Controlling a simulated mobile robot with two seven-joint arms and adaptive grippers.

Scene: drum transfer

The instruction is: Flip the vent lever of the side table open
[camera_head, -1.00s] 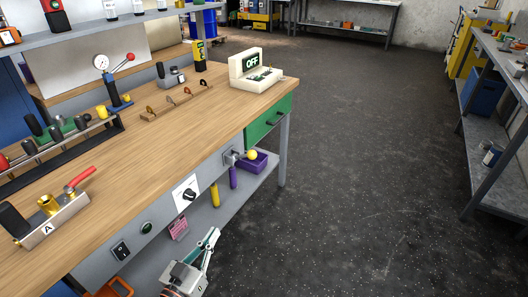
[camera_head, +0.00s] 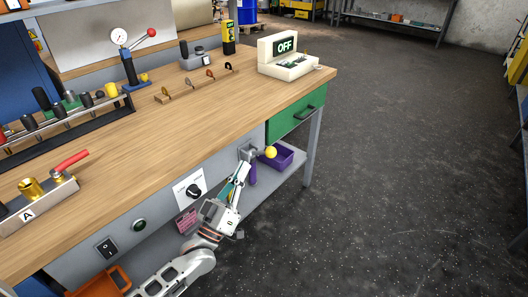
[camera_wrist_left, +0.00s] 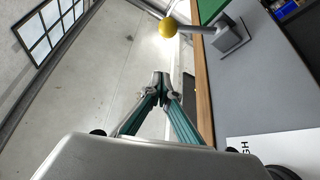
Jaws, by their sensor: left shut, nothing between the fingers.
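The lever with a yellow ball knob (camera_head: 270,152) sits on a grey bracket (camera_head: 247,152) on the side table's front panel, near the green drawer. In the left wrist view the yellow ball (camera_wrist_left: 168,27) is at the top, on a rod from the square bracket (camera_wrist_left: 232,36). My left gripper (camera_head: 245,166) is in front of the panel, its fingertips close to the lever and pointing up toward it. In the left wrist view its fingers (camera_wrist_left: 161,77) meet at the tips, empty, apart from the ball. My right gripper is not in view.
The wooden worktop (camera_head: 190,125) carries a gauge pump (camera_head: 128,65), a block with a red handle (camera_head: 45,200) and an OFF display box (camera_head: 287,58). A black rotary knob (camera_head: 193,190) is beside the arm. A purple bin (camera_head: 283,157) is below the lever. Floor to the right is clear.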

